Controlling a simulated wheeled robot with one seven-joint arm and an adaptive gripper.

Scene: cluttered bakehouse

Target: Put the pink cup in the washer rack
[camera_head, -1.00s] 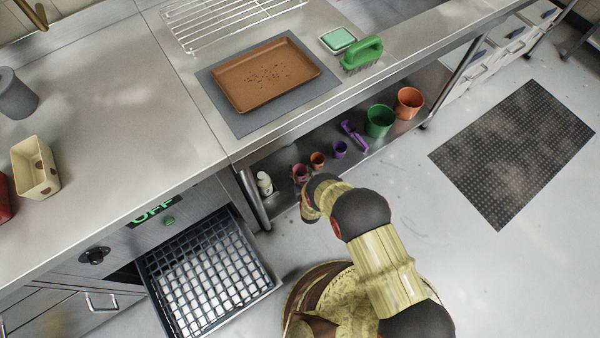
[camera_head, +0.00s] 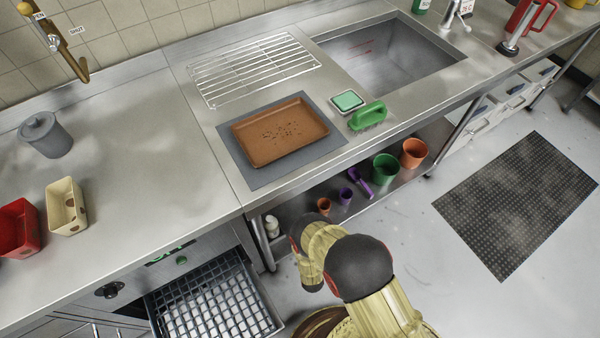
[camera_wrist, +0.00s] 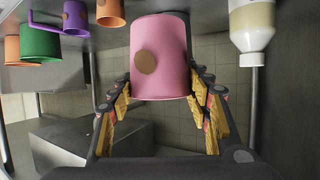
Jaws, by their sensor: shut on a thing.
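The pink cup (camera_wrist: 168,62) with a brown spot is large in the wrist view, between the two fingers of my gripper (camera_wrist: 160,92). The fingers are shut on its sides. In the head view the cup and the fingers are hidden behind my arm, by the low shelf under the counter. The washer rack (camera_head: 214,306) is a dark grid on the pulled-out tray below the counter, left of my arm. Its visible part is empty.
On the shelf are a white bottle (camera_wrist: 252,30), a small orange cup (camera_head: 324,205), a purple cup (camera_head: 346,196), a purple scoop (camera_head: 361,184), a green pot (camera_head: 386,168) and an orange pot (camera_head: 414,152). A metal leg (camera_head: 262,242) stands between shelf and rack.

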